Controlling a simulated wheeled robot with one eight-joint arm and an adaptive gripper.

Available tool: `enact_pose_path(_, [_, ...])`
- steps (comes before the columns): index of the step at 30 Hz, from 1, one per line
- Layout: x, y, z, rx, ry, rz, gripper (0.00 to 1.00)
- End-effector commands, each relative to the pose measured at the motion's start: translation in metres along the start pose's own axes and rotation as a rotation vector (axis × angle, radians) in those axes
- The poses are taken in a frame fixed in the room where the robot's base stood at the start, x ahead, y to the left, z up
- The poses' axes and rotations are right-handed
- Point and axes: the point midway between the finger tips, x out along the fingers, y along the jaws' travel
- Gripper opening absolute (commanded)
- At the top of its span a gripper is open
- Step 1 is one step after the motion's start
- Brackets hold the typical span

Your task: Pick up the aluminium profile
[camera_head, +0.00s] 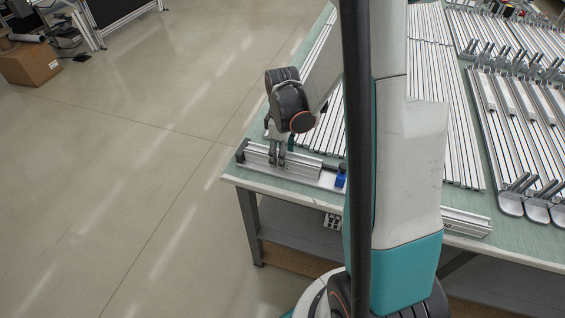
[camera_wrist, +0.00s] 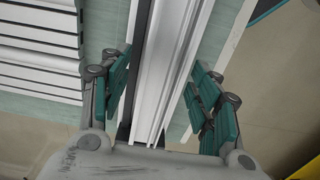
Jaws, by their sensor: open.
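A long silver aluminium profile (camera_head: 304,166) lies along the front left edge of the green-topped table in the head view. It runs up the middle of the wrist view (camera_wrist: 173,70). My gripper (camera_head: 278,160) points down over the profile near its left end. In the wrist view my gripper (camera_wrist: 166,98) is open, with one teal-padded finger on each side of the profile. A gap shows between the left finger and the profile; whether the right finger touches it I cannot tell. My arm hides the middle of the table's front edge.
The green table (camera_head: 238,178) carries rows of long profiles (camera_head: 445,110) behind my arm and metal parts with handles (camera_head: 515,130) at the right. A blue piece (camera_head: 340,180) stands by the profile. Floor at left is clear, with a cardboard box (camera_head: 30,63) far off.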

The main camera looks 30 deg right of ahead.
Motion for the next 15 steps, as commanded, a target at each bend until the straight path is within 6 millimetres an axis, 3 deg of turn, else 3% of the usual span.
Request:
enact_pose_path(3, [0.0126, 0.0002, 0.0002, 0.001, 0.000, 0.000, 0.57])
enact_pose_path(9, [0.0122, 0.0000, 0.0003, 0.001, 0.000, 0.000, 0.57])
enact_pose_path(11, [0.0121, 0.0000, 0.0003, 0.001, 0.000, 0.000, 0.45])
enact_pose_path(15, [0.0120, 0.0000, 0.0003, 0.001, 0.000, 0.000, 0.14])
